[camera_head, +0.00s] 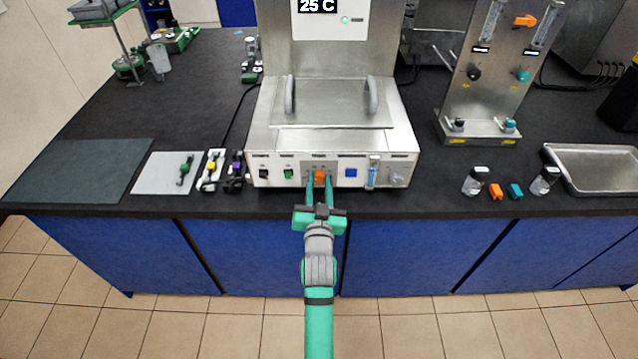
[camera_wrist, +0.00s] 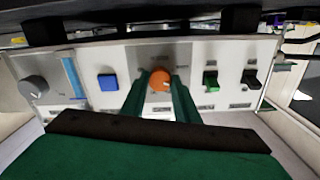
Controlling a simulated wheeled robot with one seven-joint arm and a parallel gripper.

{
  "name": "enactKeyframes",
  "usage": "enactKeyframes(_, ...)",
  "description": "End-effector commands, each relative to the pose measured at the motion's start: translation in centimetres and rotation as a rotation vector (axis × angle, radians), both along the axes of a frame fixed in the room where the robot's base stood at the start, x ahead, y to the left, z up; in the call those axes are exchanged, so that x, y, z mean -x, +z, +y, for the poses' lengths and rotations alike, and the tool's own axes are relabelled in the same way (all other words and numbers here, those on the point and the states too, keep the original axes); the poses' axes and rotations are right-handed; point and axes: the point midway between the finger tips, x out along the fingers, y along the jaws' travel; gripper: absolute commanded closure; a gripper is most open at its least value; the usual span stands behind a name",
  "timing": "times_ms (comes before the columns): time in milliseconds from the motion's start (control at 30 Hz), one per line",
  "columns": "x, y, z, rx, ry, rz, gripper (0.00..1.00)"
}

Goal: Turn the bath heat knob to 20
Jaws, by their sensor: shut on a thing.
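The bath (camera_head: 333,107) is a steel and white box on the dark bench, with a row of controls along its front panel. The orange heat knob (camera_head: 320,176) is in the middle of that panel; it also shows in the wrist view (camera_wrist: 160,79). My gripper (camera_head: 320,180) reaches the panel from the front, its two green fingers on either side of the orange knob and shut on it. A display above the bath reads 25 C (camera_head: 318,6). The scale marks around the knob are too small to read.
On the panel, a green switch (camera_head: 288,173) and a black switch (camera_head: 264,174) sit left of the knob. A blue button (camera_head: 351,172) and a grey knob (camera_head: 397,176) sit right. Clamps stand on the bench at left; small bottles (camera_head: 475,181) and a steel tray (camera_head: 598,168) are at right.

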Motion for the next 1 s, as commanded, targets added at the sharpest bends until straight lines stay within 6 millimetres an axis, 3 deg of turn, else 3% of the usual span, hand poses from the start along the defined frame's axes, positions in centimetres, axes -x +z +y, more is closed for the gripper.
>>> enactKeyframes(33, 0.0, -0.2, 0.0, 0.000, 0.000, 0.003, 0.95)
enactKeyframes(67, 0.0, -0.2, 0.0, 0.000, 0.000, 0.003, 0.70)
enactKeyframes(133, 0.0, -0.1, 0.0, 0.000, 0.000, 0.003, 0.54)
enactKeyframes(567, 0.7, -0.1, 0.0, -0.001, 0.000, 0.002, 0.54)
enactKeyframes(1000, 7.8, -0.2, 0.0, -0.001, 0.000, 0.003, 0.54)
